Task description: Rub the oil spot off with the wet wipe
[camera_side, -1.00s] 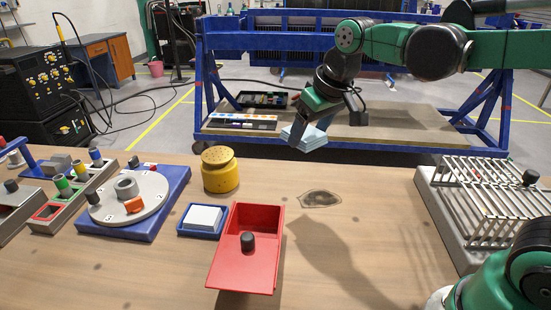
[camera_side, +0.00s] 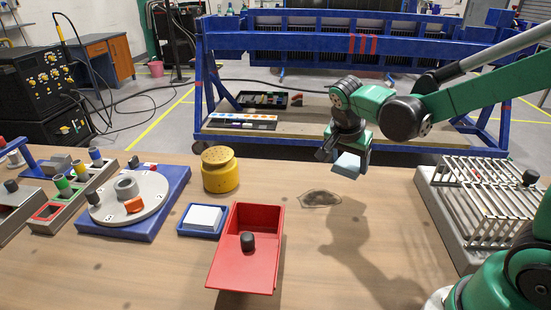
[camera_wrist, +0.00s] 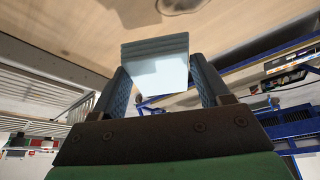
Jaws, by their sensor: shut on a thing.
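The oil spot (camera_side: 321,198) is a dark, irregular stain on the wooden table, right of the red box. My gripper (camera_side: 346,160) is shut on the pale blue folded wipe (camera_side: 348,166). It holds the wipe above the table's far edge, to the right of and beyond the spot, not touching the table. In the wrist view the wipe (camera_wrist: 155,62) sits between the two fingers of my gripper (camera_wrist: 160,85), its layered edge toward the table.
A red box (camera_side: 258,222) with its lid slid forward stands left of the spot. A blue tray (camera_side: 185,233) with a white pad, a yellow shaker (camera_side: 220,172) and a rotary jig (camera_side: 133,200) stand farther left. A rod rack (camera_side: 440,215) stands at right.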

